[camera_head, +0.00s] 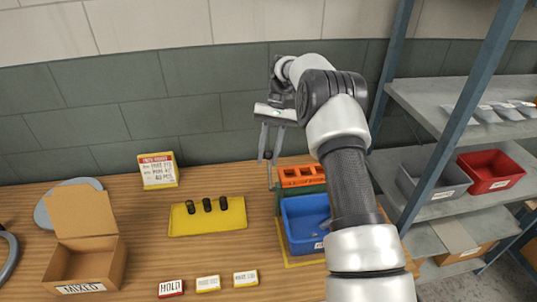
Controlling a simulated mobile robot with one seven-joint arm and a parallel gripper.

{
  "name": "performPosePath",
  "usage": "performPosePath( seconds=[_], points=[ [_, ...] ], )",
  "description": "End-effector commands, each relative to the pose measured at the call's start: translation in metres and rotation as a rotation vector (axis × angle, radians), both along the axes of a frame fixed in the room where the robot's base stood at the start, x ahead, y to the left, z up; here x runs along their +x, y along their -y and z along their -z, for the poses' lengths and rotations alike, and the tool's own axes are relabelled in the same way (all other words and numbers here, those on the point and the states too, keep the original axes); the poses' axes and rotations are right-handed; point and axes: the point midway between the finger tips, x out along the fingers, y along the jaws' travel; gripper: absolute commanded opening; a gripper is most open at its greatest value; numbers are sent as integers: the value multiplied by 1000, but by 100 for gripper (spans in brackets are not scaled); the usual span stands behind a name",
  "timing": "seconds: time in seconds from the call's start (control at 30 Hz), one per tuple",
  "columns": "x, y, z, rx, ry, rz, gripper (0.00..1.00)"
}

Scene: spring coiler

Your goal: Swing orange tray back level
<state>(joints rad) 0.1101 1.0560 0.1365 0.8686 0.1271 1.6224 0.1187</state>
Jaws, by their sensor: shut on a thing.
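The orange tray (303,176) has several compartments and sits at the back right of the wooden table, above a green part and behind the blue bin (305,222). It looks nearly level; its exact tilt is too small to tell. My gripper (267,172) points down at the tray's left side, with its fingers reaching to the tray's left edge. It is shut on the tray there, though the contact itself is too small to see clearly. My arm hides what lies to the right of the tray.
A yellow mat (225,222) with 3 dark cylinders lies left of the bins. An open cardboard box (85,262) stands at the front left. Labelled blocks (208,284) line the front. A sign (158,170) stands behind. A metal shelf (440,150) stands at right.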

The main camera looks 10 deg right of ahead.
Motion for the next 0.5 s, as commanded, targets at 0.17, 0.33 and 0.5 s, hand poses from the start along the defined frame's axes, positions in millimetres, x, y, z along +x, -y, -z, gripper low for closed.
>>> performPosePath(
  seconds=[0.17,0.33,0.5],
  points=[
    [0,0,2,0,-2,1,44],
    [0,0,1,0,0,1,44],
    [3,1,-4,0,3,1,44]
  ],
)
